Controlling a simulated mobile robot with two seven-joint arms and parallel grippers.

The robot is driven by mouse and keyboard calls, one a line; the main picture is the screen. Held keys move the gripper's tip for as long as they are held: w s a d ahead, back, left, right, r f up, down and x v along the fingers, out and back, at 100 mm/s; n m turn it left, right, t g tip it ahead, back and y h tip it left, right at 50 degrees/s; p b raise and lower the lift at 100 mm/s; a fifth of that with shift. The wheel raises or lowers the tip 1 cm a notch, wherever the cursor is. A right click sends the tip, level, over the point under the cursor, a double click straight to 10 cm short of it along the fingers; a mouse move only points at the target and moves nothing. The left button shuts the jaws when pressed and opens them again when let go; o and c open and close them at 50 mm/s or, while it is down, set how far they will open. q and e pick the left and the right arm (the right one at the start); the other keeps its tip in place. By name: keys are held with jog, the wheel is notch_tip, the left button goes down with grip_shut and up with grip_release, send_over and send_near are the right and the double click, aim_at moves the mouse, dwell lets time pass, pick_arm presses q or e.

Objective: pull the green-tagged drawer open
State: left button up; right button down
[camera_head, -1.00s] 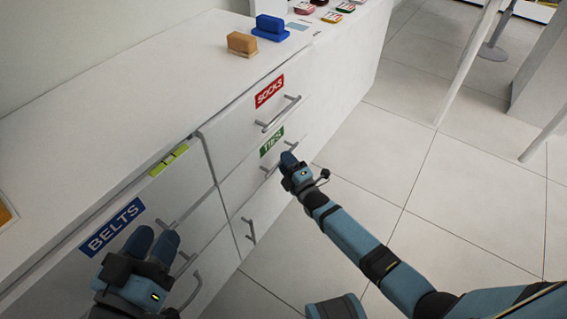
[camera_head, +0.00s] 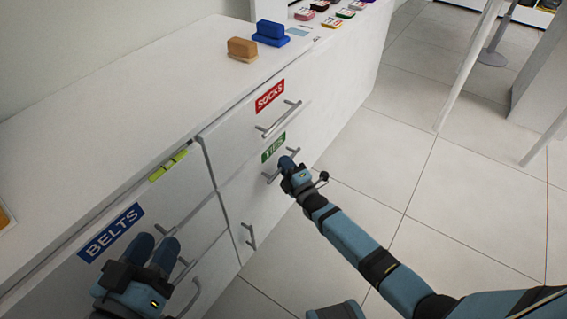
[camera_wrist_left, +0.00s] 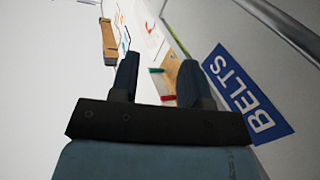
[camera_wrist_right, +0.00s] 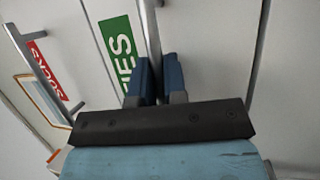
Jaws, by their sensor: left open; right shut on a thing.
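The drawer with the green TIES tag (camera_head: 273,147) is below the red-tagged SOCKS drawer in the white cabinet. Its front looks about flush with the cabinet; I cannot tell whether there is a slight gap. My right gripper (camera_head: 287,164) is shut on the green-tagged drawer's bar handle (camera_head: 271,178). In the right wrist view the fingers (camera_wrist_right: 160,78) close around the grey handle (camera_wrist_right: 151,35) beside the green tag (camera_wrist_right: 119,47). My left gripper (camera_head: 155,249) is open and empty, in front of the blue BELTS tag (camera_head: 110,232), which also shows in the left wrist view (camera_wrist_left: 246,95).
The SOCKS drawer (camera_head: 240,124) with its own handle (camera_head: 278,120) is directly above. A brown block (camera_head: 242,48) and a blue block (camera_head: 271,32) stand on the cabinet top. A vertical handle (camera_head: 249,236) is lower down.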

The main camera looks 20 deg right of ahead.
pick_arm(q)
notch_tip(320, 180, up, 9)
jog(key=n+t+p, duration=0.1)
jog(key=t+p, duration=0.2)
jog(key=p, duration=0.3)
jog(key=a+f+g+y+p, duration=0.3)
jog(key=f+p, duration=0.1)
jog(key=f, duration=0.5)
jog(key=shift+s+a+g, duration=0.3)
jog(key=shift+s+a, duration=0.05)
jog(key=shift+a, duration=0.05)
pick_arm(e)
jog(key=s+d, duration=0.8)
jog(key=s, duration=0.3)
jog(key=s+d, duration=0.9)
jog(key=s, duration=0.2)
jog(key=shift+s, duration=0.1)
jog(key=c, duration=1.2)
grip_release()
jog(key=shift+d, duration=0.1)
